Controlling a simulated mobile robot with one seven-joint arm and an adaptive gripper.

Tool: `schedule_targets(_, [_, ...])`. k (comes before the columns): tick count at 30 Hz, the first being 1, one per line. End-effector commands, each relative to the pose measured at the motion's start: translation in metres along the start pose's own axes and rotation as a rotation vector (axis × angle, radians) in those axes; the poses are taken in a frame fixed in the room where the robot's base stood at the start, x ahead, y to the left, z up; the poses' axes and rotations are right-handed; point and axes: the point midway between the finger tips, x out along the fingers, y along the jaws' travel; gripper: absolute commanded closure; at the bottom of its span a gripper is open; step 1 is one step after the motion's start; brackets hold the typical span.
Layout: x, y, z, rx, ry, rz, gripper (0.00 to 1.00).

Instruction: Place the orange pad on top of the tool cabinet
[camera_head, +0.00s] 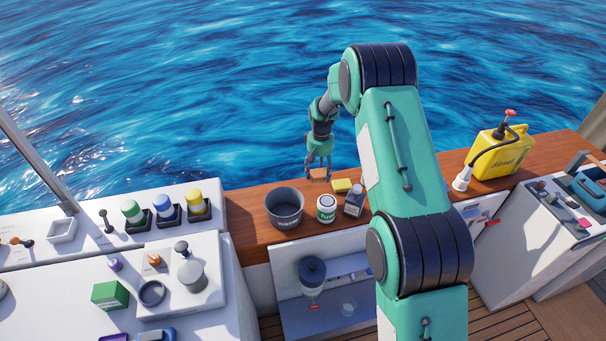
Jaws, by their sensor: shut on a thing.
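My gripper (319,172) points down above the back of the wooden counter, left of centre. Its fingers are shut on the small orange pad (320,175). The pad appears close to the wood; whether it touches is hard to tell. A white cabinet (535,250) at the far right, which looks like the tool cabinet, has a teal box (590,187) and several small items on its top. The pad is well to the left of this cabinet, and my arm rises between them in the view.
Coloured-lid jars (165,208) stand on the left white surface. Water lies behind.

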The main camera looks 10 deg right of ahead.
Motion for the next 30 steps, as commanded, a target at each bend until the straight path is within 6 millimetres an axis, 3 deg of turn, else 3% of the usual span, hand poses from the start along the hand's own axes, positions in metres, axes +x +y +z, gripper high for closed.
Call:
schedule_targets(17, [-0.007, 0.0, -0.001, 0.0, 0.002, 0.0, 0.66])
schedule_targets(23, [-0.038, 0.0, -0.002, 0.0, 0.005, 0.001, 0.66])
schedule_targets(30, [-0.107, 0.0, -0.001, 0.0, 0.005, 0.001, 0.66])
